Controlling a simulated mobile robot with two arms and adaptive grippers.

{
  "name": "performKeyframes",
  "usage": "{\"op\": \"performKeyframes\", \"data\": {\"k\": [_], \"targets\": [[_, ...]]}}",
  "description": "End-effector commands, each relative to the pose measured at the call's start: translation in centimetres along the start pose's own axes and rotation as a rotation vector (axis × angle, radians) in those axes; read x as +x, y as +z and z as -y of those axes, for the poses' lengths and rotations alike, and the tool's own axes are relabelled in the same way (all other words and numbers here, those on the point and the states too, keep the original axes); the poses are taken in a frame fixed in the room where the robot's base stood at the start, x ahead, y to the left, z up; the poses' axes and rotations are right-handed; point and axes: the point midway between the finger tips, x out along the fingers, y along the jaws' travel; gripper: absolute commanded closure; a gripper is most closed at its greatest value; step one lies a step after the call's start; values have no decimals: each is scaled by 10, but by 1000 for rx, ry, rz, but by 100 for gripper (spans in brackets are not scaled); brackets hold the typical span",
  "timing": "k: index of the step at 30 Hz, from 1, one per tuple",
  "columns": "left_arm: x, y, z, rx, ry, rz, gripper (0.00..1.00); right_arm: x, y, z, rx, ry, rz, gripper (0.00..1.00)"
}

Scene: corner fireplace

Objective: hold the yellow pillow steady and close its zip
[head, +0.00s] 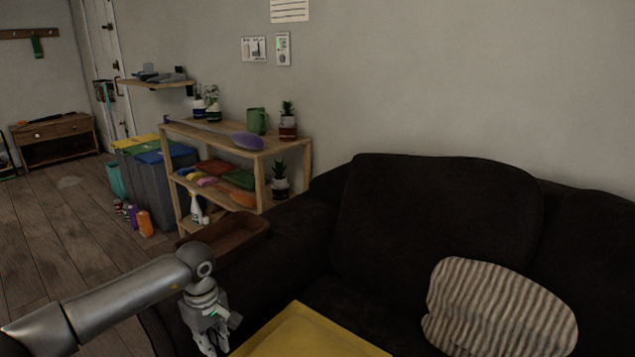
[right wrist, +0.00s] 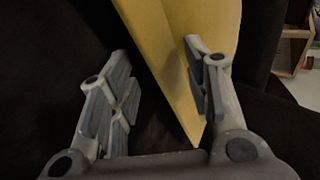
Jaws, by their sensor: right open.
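The yellow pillow (head: 312,336) lies at the bottom middle of the head view, in front of the dark sofa seat; only its far part is in frame. My left gripper (head: 214,338) points down beside the pillow's left edge; its fingertips are low in the frame, and I cannot tell whether it touches the pillow. In the right wrist view my right gripper (right wrist: 157,88) is open. The yellow pillow (right wrist: 192,30) slants down between and behind its fingers, overlapped by the right-hand finger. Contact there is unclear. I cannot make out the zip in either view.
The dark sofa (head: 437,215) fills the right, with a striped cushion (head: 497,310) on it. A brown tray (head: 228,235) sits by the sofa arm. A wooden shelf (head: 215,135) with plants and folded cloths stands behind. Bins (head: 160,180) and open floor are at left.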

Motion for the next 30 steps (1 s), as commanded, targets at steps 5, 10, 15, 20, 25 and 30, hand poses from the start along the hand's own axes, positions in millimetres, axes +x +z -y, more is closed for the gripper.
{"op": "performKeyframes", "data": {"k": [5, 10, 15, 20, 25, 30], "targets": [[0, 0, 0, 0, 0, 0, 83, 0, 0, 1, -1, -2, 0, 55], [0, 0, 0, 0, 0, 0, 83, 0, 0, 1, -1, -3, 0, 55], [0, 0, 0, 0, 0, 0, 83, 0, 0, 2, -1, -3, 0, 36], [0, 0, 0, 0, 0, 0, 83, 0, 0, 1, -1, -2, 0, 30], [0, 0, 0, 0, 0, 0, 83, 0, 0, 0, -1, 0, 1, 30], [0, 0, 0, 0, 0, 0, 83, -9, 0, -1, 0, 1, 0, 30]]}}
